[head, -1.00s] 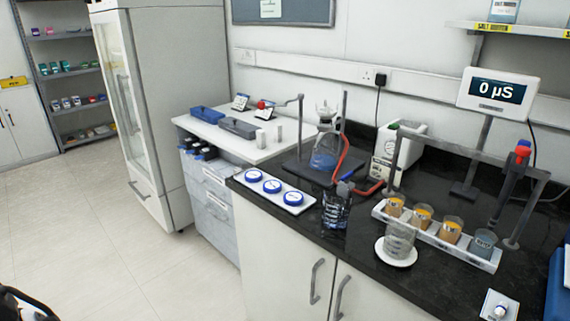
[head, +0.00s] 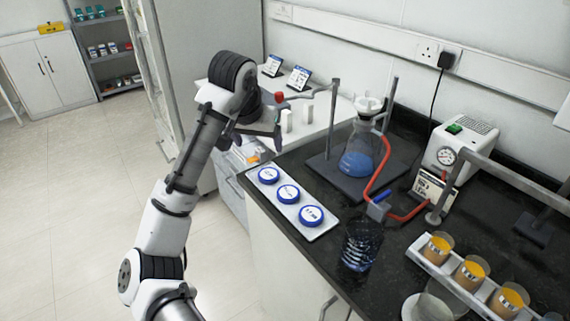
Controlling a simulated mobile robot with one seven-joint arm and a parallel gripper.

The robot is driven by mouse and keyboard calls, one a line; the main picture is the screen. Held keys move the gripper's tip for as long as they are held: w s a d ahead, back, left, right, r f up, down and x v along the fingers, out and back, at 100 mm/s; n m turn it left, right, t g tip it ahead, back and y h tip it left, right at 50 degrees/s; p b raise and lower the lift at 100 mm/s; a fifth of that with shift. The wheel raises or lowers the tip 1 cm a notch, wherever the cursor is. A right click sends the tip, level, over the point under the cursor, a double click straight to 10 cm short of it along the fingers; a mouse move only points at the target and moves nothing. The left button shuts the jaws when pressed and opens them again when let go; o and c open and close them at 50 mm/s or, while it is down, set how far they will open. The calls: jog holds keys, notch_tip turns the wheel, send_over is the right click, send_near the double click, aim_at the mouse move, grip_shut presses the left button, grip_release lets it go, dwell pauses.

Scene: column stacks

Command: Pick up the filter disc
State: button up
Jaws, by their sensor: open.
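Nothing shows between the fingers.
A flask of blue liquid (head: 359,158) with a red hose (head: 371,158) stands behind the tray. A dark-patterned glass beaker (head: 359,246) stands right of it. A rack of amber cups (head: 452,281) is at right. White cylinders (head: 287,121) stand behind my gripper.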

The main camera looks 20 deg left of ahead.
send_near(269, 174)
jog(key=f, duration=0.1)
jog(key=w, duration=0.1)
jog(key=f, duration=0.1)
jog(key=shift+w+a+f+g+b, duration=0.15)
jog(key=shift+a+f+g+b, duration=0.1)
jog(key=shift+f+g+b, duration=0.1)
jog(key=shift+d+p+x, duration=0.2)
jog(key=shift+p+x, duration=0.35)
jog(key=shift+x, duration=2)
jog(key=shift+w+r, duration=0.1)
jog(key=shift+w, duration=0.1)
jog(key=c, duration=1.1)
jog(key=shift+o, duration=0.2)
jog(key=shift+r, duration=0.1)
